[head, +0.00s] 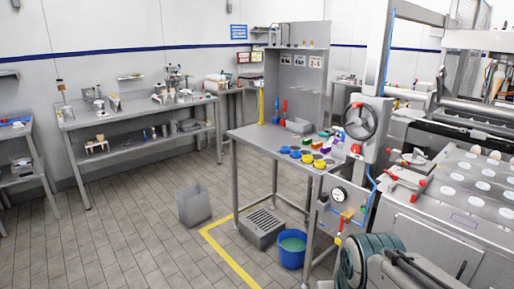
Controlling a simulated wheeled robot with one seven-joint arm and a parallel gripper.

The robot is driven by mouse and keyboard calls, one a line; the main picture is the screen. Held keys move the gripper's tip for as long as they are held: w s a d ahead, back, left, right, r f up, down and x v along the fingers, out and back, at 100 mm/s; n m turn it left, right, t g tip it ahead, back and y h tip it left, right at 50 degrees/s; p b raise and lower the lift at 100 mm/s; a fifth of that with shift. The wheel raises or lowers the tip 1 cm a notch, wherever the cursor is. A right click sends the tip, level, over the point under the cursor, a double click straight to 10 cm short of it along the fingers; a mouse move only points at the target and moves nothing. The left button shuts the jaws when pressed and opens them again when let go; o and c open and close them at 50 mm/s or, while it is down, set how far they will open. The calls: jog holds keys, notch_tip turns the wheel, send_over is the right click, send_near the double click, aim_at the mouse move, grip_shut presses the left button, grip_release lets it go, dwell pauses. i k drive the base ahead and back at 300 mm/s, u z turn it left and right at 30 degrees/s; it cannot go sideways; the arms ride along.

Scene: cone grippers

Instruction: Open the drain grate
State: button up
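A grey box with a dark slotted top, which looks like the drain grate (264,222), sits on the tiled floor beneath the metal workbench, left of a blue bucket. Its slotted top lies flat and looks closed. A bench leg stands close by it. I cannot make out my gripper in the head view. A grey-green rounded part at the bottom right may belong to my arm, but no fingertips show there.
The blue bucket (291,254) holds greenish content. A grey open bin (194,205) stands left of the grate. The metal workbench (262,138) overhangs it and carries coloured parts. A yellow floor line (228,259) runs in front. The tiled floor at left is clear.

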aim_at(261, 222)
jog(key=u, duration=0.15)
jog(key=i, duration=1.9)
jog(key=u, duration=0.35)
jog(key=i, duration=1.2)
jog(key=u, duration=0.2)
